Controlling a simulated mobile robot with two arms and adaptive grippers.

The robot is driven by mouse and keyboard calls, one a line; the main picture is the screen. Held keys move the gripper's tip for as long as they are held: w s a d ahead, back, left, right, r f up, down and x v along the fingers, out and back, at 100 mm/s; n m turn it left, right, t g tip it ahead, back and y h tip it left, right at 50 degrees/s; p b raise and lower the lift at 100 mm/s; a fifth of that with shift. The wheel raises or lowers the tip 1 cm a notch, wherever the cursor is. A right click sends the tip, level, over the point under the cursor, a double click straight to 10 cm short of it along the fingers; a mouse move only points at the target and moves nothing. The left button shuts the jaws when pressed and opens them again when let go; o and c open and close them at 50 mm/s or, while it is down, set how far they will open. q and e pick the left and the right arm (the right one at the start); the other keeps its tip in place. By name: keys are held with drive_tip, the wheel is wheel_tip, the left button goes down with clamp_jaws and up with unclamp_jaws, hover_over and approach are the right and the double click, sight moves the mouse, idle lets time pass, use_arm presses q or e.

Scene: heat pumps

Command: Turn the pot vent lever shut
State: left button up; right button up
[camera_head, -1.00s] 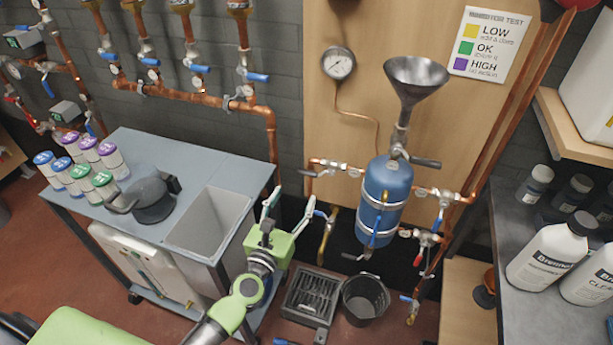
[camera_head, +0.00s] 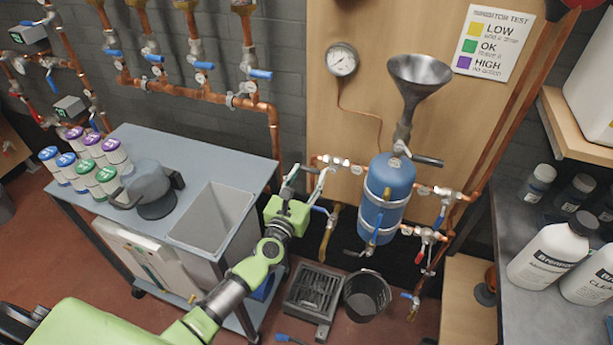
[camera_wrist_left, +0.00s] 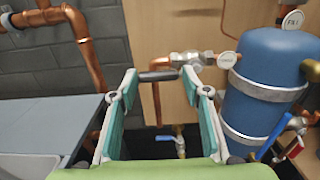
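The blue pot (camera_head: 388,195) is strapped upright below a metal funnel (camera_head: 418,75); it also shows in the left wrist view (camera_wrist_left: 262,95). A dark grey lever (camera_wrist_left: 158,76) sits on the pipe valve left of the pot. Another dark lever (camera_head: 428,160) sticks out right at the funnel's neck. I cannot read which one is labelled vent. My left gripper (camera_head: 308,175) is open and empty, left of the pot. In the left wrist view its fingers (camera_wrist_left: 160,82) stand either side of the left dark lever; I cannot tell whether they touch it. My right gripper is out of view.
A grey cart (camera_head: 150,140) with several lidded jars and an open basin stands at the left. A black bucket (camera_head: 366,298) and a grated tray (camera_head: 318,290) are on the floor below. Copper pipes, blue and red valve handles surround the pot. A bench with bottles is at the right.

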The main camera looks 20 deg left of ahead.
use_arm(q)
drive_tip(key=shift+a, duration=0.2)
drive_tip(key=shift+c, duration=1)
drive_tip(key=shift+r, duration=0.15)
